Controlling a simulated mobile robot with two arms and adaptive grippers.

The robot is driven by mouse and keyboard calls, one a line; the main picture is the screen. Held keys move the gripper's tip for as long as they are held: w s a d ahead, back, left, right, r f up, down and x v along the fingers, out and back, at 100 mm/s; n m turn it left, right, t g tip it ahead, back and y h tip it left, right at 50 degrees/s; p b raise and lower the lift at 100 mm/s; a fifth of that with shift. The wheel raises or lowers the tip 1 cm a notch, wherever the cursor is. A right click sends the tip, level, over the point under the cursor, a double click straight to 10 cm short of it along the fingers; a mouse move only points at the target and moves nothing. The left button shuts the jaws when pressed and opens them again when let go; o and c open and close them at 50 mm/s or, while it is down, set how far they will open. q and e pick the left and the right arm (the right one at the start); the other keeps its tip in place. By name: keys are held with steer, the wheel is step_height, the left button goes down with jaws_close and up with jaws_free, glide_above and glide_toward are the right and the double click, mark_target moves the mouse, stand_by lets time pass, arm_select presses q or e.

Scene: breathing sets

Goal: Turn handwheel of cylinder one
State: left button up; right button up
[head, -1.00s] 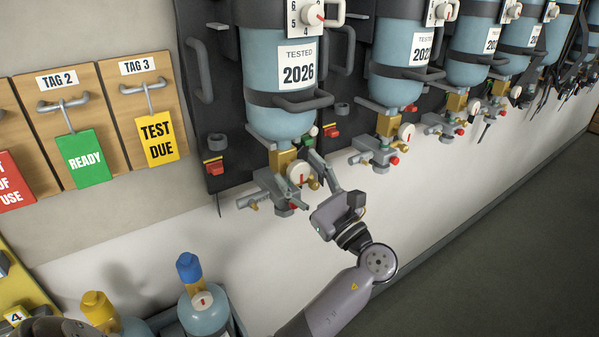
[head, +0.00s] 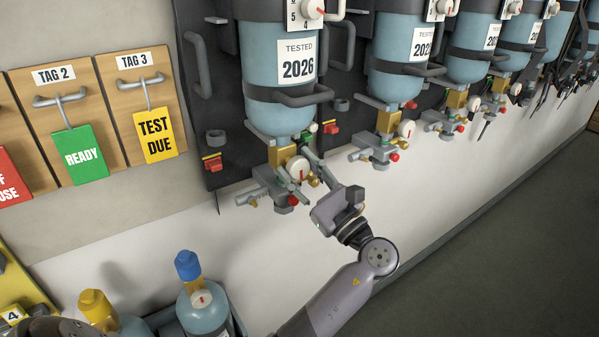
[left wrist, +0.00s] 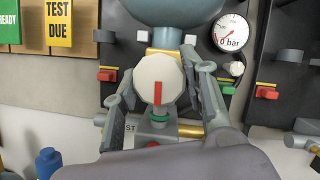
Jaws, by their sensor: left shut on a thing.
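The nearest blue cylinder (head: 283,100), labelled TESTED 2026, hangs upside down on a dark wall plate. Below its brass neck is a white handwheel (head: 297,169) with a red mark. In the left wrist view the handwheel (left wrist: 158,82) faces me and its red mark stands about upright. My left gripper (head: 292,162) reaches up from the lower right. Its fingers lie on both sides of the handwheel and are shut on it; this also shows in the left wrist view (left wrist: 160,75). My right gripper is not in view.
Grey valve fittings (head: 270,190) lie close below the wheel. A gauge (left wrist: 230,33) marked 0 bar and a green knob (left wrist: 226,88) are at its right. More cylinders (head: 402,55) hang along the wall. A blue-capped cylinder (head: 203,305) stands below. The floor at right is clear.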

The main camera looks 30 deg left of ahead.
arm_select(q)
steer(key=n+g+b, duration=0.2)
steer(key=n+b, duration=0.2)
steer(key=n, duration=0.1)
steer(key=n+g+b, duration=0.2)
steer(key=n+b, duration=0.3)
steer(key=shift+f+h, duration=0.2)
steer(key=shift+h, duration=0.2)
steer(key=shift+r+n+g+h+b, duration=0.15)
steer(key=shift+n+g+h+b, duration=0.2)
steer(key=shift+n+b, duration=0.6)
steer(key=shift+r+n+g+h+b, duration=0.1)
steer(key=shift+n+g+h+b, duration=0.4)
steer(key=shift+n, duration=0.75)
steer(key=o, duration=1.2)
steer(key=shift+d, duration=0.1)
steer(key=shift+c, duration=0.2)
